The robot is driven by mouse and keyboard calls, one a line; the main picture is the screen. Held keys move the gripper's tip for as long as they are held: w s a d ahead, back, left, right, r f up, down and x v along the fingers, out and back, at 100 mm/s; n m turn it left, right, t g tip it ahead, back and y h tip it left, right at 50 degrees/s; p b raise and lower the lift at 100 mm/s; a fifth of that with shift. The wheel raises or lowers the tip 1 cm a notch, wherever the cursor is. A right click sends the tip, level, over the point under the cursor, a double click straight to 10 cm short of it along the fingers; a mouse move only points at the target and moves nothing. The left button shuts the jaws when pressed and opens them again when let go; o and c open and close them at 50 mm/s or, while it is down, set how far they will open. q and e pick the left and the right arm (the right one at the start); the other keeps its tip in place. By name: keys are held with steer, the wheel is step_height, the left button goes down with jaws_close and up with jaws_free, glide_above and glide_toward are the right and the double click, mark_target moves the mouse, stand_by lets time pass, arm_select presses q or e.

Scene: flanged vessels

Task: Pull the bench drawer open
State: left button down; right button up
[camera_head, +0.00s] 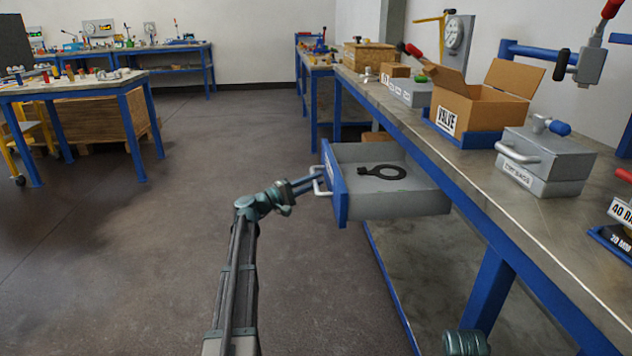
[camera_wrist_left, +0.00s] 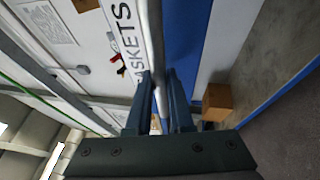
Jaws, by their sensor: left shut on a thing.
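The bench drawer (camera_head: 398,205) stands pulled out from under the right-hand workbench, with its grey inside showing. A flat black ring-shaped part with a tab (camera_head: 382,172) lies in it. The drawer has a blue front (camera_head: 335,185) with a pale bar handle (camera_head: 318,183). My left gripper (camera_head: 308,184) is at this handle, shut on it. In the left wrist view the handle (camera_wrist_left: 152,40) runs between the two fingers (camera_wrist_left: 161,105), beside a white label reading "ASKETS" and the blue drawer front (camera_wrist_left: 185,45). My right gripper is not in view.
On the workbench (camera_head: 465,150) stand an open cardboard box marked VALVE (camera_head: 470,105), a grey lidded case (camera_head: 545,160) and gauges. The floor (camera_head: 150,260) left of the drawer is clear.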

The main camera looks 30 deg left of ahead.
arm_select(q)
steer(key=c, duration=0.8)
jaws_free()
steer(key=b+v, duration=0.2)
steer(key=v, duration=1.1)
steer(key=shift+s+a+f, duration=0.2)
steer(key=shift+s+a, duration=0.05)
steer(key=shift+s, duration=0.05)
